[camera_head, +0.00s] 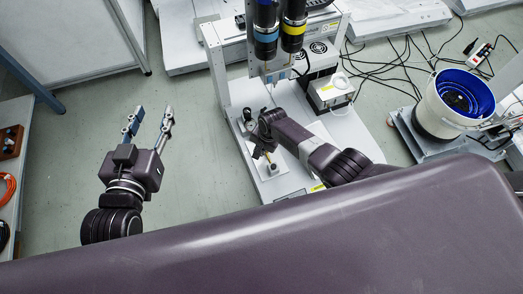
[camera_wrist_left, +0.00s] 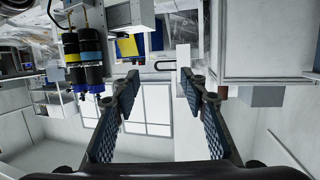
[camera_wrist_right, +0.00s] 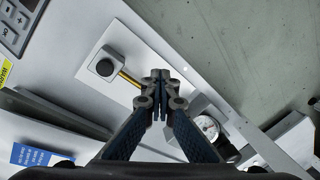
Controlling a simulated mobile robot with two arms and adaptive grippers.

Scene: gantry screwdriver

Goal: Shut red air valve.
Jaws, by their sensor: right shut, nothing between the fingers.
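I cannot make out the red air valve in any view. A round pressure gauge (camera_wrist_right: 208,127) shows in the right wrist view, partly behind my right gripper, and the fittings around it are mostly hidden. My right gripper (camera_wrist_right: 158,78) is shut and empty, over the white base plate. In the head view the right gripper (camera_head: 262,150) hangs over the left part of the gantry base, mostly hidden by its own wrist. My left gripper (camera_head: 151,119) is open and empty over the floor, left of the gantry; its spread fingers also show in the left wrist view (camera_wrist_left: 157,82).
A small block with a black knob (camera_wrist_right: 105,66) stands on the plate near the right gripper. Screwdrivers with blue (camera_head: 265,38) and yellow bands hang at the gantry. A blue-lined bowl feeder (camera_head: 455,100) stands right. The floor around the left gripper is clear.

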